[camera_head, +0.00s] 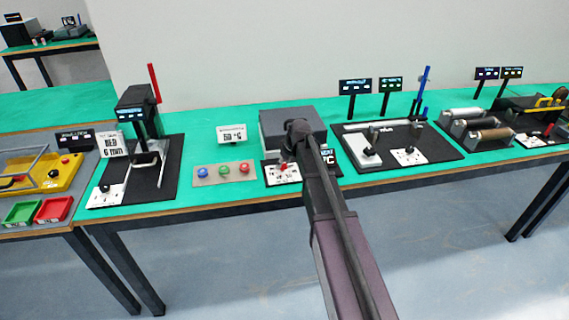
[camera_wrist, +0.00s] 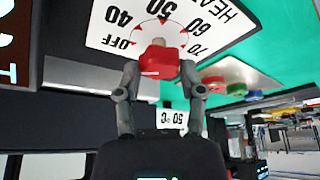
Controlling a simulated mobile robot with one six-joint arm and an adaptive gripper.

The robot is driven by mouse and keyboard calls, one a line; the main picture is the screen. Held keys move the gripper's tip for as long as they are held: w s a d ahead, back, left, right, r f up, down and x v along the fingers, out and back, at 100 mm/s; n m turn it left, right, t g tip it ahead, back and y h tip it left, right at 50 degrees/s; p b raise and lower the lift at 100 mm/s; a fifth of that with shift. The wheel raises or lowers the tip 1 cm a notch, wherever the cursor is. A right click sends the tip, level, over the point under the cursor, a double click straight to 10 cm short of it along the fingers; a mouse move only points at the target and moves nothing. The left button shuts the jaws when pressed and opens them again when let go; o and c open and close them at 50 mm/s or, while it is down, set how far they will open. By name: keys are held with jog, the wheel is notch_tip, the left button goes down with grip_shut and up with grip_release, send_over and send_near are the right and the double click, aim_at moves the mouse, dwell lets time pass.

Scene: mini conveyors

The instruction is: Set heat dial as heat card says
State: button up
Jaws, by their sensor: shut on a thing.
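The heat dial is a red knob (camera_wrist: 160,62) on a white plate (camera_wrist: 112,22) marked OFF, 40, 50, 60, 70 and HEAT, with small red ticks. My gripper (camera_wrist: 160,80) has a finger on each side of the knob and is shut on it. I cannot tell for certain which mark the knob points to. In the head view my arm partly covers the plate (camera_head: 291,177) and the grey heating unit (camera_head: 283,122). The heat card (camera_head: 231,134) stands behind the buttons and appears to read 50 °C; it also shows in the wrist view (camera_wrist: 171,117).
A panel (camera_head: 224,174) with red, green and blue buttons lies left of the dial. A black press (camera_head: 137,112) stands further left. A black-based station (camera_head: 440,150) is to the right. Green table shows between them.

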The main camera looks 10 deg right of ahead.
dwell(0.3)
jog(key=shift+m+h, duration=0.3)
jog(key=shift+m, duration=0.1)
jog(key=m+h, duration=0.1)
jog(key=m, duration=0.2)
jog(key=shift+a+t, duration=0.1)
jog(key=shift+t, duration=0.2)
jog(key=m+h, duration=0.2)
jog(key=m, duration=0.4)
jog(key=shift+a, duration=0.15)
jog(key=m+h, duration=0.1)
jog(key=m, duration=0.1)
jog(key=m+g+h, duration=0.1)
jog(key=m, duration=0.2)
jog(key=shift+w, duration=0.1)
jog(key=m+g+h, duration=0.1)
jog(key=m, duration=0.4)
jog(key=shift+a, duration=0.1)
